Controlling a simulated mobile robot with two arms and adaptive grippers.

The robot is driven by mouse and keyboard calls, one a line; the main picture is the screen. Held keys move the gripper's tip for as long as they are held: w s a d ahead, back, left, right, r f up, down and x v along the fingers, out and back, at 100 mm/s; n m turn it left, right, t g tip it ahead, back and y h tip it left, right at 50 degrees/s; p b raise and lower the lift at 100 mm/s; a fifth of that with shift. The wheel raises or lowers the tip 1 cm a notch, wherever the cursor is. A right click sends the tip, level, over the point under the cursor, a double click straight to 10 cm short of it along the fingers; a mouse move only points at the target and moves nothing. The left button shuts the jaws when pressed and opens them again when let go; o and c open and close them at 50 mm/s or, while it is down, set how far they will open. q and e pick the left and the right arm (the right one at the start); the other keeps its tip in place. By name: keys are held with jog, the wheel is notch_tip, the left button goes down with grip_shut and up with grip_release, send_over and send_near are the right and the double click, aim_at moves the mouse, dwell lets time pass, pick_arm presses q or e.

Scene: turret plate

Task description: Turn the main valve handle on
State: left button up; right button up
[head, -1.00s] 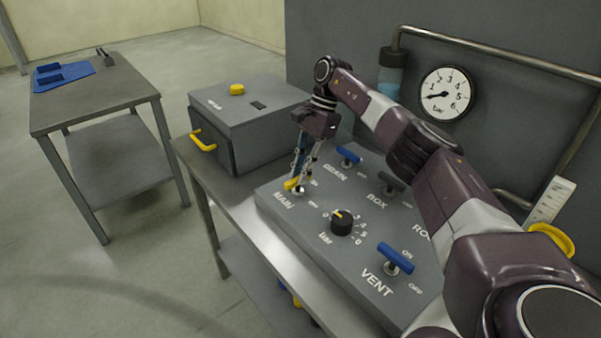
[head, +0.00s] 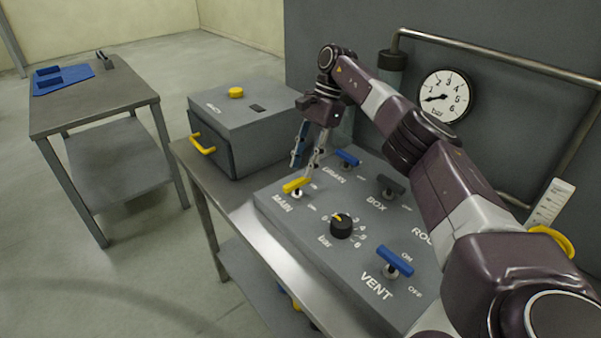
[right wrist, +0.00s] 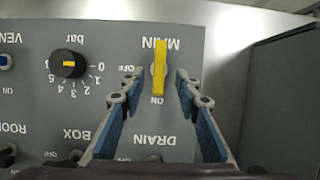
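The yellow main valve handle (head: 297,185) sits at the left corner of the grey panel (head: 300,222), beside the MAIN label. In the right wrist view the handle (right wrist: 159,70) is a bar lying in line with the ON mark; the OFF mark is off to its side. My right gripper (head: 305,165) is open and empty, just behind and above the handle. In the right wrist view its blue-padded fingers (right wrist: 157,77) are spread on either side of the handle, with gaps showing. My left gripper is not in view.
The panel also bears a black bar knob (head: 341,227), a blue VENT handle (head: 395,259), a blue DRAIN handle (head: 348,158) and a dark BOX handle (head: 391,187). A grey box (head: 240,130) stands left of my gripper. A pressure gauge (head: 445,96) hangs behind.

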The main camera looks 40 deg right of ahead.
jog(key=shift+v, duration=2)
